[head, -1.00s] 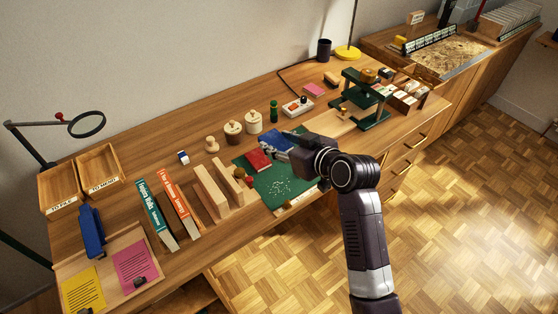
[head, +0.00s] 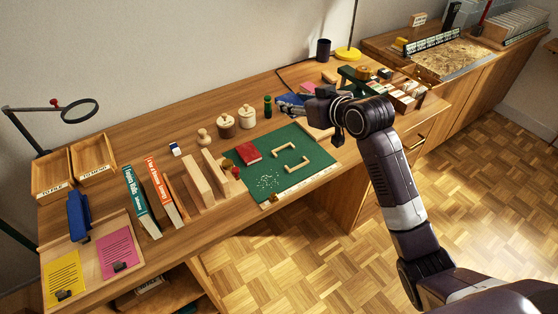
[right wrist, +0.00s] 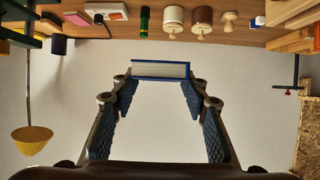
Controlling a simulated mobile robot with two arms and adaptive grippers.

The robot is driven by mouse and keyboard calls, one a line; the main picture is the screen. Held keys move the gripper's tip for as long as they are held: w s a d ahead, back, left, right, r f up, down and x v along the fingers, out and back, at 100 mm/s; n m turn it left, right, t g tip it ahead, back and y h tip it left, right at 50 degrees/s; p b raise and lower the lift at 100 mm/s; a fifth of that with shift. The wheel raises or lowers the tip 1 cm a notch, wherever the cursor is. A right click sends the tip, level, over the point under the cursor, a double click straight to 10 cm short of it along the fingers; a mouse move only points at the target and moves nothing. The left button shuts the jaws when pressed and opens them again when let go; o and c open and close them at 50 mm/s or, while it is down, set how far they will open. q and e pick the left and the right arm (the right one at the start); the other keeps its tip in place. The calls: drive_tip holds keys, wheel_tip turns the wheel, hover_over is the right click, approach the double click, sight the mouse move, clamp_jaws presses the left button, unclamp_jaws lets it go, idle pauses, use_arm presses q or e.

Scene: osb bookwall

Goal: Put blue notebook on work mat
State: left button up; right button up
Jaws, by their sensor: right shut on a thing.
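The work mat is a green sheet (head: 312,172) in the middle of the desk, with two pale corner brackets (head: 291,155) marking a bare area. A red notebook (head: 248,153) lies on its left part. My right gripper (head: 287,104) is behind and right of the mat, shut on the blue notebook (head: 290,99). The right wrist view, upside down, shows the blue notebook (right wrist: 160,69) between the fingertips, its pale page edge facing the camera. In the head view the gripper hides most of it. My left gripper is not in view.
Left of the mat stand wooden blocks (head: 196,180) and upright books (head: 140,198). Lidded jars (head: 247,117) and a green bottle (head: 268,106) stand behind it. A green stand (head: 352,80) and stamp boxes (head: 405,97) are at the right. The bracketed mat area is clear.

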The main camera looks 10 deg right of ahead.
hover_over(292, 161)
wheel_tip(292, 161, down, 9)
wheel_tip(292, 161, down, 6)
drive_tip(key=shift+d, duration=0.15)
drive_tip(key=shift+f, duration=0.3)
wheel_tip(292, 161, down, 4)
drive_tip(key=shift+b, duration=0.35)
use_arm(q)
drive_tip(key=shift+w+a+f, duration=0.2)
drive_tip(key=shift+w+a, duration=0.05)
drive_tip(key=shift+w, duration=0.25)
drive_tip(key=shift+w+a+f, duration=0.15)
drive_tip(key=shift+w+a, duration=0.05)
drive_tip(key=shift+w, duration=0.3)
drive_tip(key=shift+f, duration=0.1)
use_arm(e)
drive_tip(key=shift+f, duration=0.15)
drive_tip(key=o, duration=1.2)
drive_tip(key=shift+c, duration=0.2)
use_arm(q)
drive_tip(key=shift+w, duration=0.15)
